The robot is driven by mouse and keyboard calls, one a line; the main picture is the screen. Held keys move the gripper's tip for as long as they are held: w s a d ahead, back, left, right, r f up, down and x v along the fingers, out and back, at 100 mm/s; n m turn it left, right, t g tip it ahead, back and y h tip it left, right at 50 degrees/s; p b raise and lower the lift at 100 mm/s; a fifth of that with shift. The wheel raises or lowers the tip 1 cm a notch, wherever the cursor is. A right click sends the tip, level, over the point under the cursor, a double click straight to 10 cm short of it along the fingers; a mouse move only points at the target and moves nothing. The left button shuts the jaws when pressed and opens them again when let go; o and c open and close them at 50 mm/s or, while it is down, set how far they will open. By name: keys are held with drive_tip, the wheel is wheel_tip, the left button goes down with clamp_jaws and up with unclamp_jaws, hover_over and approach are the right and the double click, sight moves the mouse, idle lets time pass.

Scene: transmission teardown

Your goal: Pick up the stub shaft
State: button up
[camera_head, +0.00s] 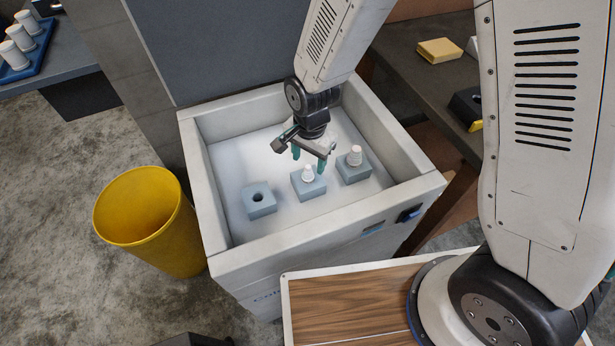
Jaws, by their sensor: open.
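Inside a white open-topped chest stand two short white stepped shafts, each upright in a grey-blue block. One white shaft (308,174) is in the middle block (310,189); the other, slightly larger white shaft (354,156) is in the right block (353,174). I cannot tell from their look which one is the stub shaft. My gripper (308,161) points down into the chest with its teal fingertips apart, just above or around the top of the middle shaft. I cannot tell whether either fingertip touches it.
The chest (330,228) has raised walls around the gripper. A third block (260,199) at left has an empty hole. A yellow bin (150,220) stands left of the chest. A dark bench (415,70) at right holds a yellow box (439,50). A blue tray (22,66) holds white cylinders.

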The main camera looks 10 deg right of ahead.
sight(308, 167)
wheel_tip(308, 167, down, 6)
drive_tip(key=shift+r, duration=0.2)
clamp_jaws()
